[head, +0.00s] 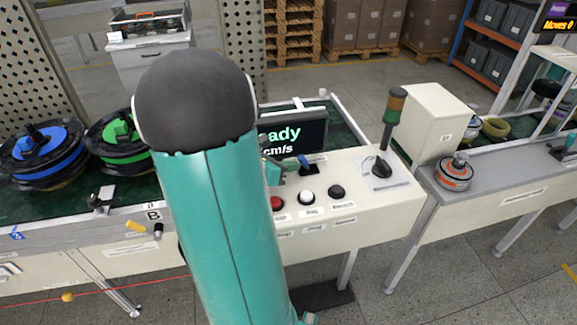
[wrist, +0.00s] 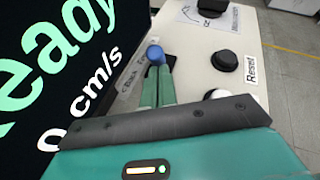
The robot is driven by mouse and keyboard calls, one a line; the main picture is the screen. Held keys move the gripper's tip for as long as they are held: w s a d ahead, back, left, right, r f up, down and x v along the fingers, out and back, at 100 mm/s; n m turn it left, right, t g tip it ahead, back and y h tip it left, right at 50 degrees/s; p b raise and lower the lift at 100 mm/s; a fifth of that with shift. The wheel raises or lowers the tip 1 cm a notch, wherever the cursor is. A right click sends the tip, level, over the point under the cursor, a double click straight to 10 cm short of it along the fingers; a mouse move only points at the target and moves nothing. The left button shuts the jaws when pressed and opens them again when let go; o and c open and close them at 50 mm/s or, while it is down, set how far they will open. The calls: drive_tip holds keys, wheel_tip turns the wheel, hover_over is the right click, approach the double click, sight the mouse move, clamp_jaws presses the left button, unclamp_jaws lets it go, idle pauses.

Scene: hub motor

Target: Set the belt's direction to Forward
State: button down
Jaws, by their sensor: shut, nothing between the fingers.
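A blue-tipped lever (head: 303,160) stands on the white control panel (head: 345,222); its blue ball (wrist: 154,54) shows just beyond my fingertips in the wrist view. A label (wrist: 130,75) lies beside it, too slanted to read surely. My gripper (wrist: 156,76) is shut and empty, its fingertips right at the blue ball; I cannot tell whether they touch it. In the head view my arm hides much of my gripper (head: 278,166). A black rotary knob (head: 382,167) sits on a white plate farther right. Which control sets the direction is not clear.
Red (head: 276,203), white (head: 306,198) and black (head: 337,192) buttons line the panel's front. The display (head: 302,135) reads "Ready" behind the lever. A signal light (head: 394,104) rises beside the knob. Blue (head: 45,145) and green (head: 122,140) hub motors lie on the belt at left.

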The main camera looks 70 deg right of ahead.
drive_tip(key=shift+s+d+r+t+y, duration=0.15)
drive_tip(key=shift+s+r+t+y, duration=0.05)
drive_tip(key=shift+r+t+y, duration=0.25)
drive_tip(key=shift+s+d+r+m+t+y, duration=0.2)
drive_tip(key=shift+s+r+m+t+y, duration=0.15)
drive_tip(key=shift+t, duration=0.25)
drive_tip(key=shift+s+d+r+m+t+y, duration=0.2)
drive_tip(key=shift+s+t+y, duration=0.15)
drive_tip(key=shift+t, duration=0.2)
drive_tip(key=shift+s+d+r+t+y, duration=0.2)
drive_tip(key=shift+s+t+y, duration=0.1)
drive_tip(key=shift+t+y, duration=0.25)
drive_tip(key=shift+s+d+r+t+y, duration=0.15)
drive_tip(key=shift+s+t+y, duration=0.2)
drive_tip(key=shift+t, duration=0.2)
drive_tip(key=shift+w, duration=0.1)
drive_tip(key=shift+r, duration=0.75)
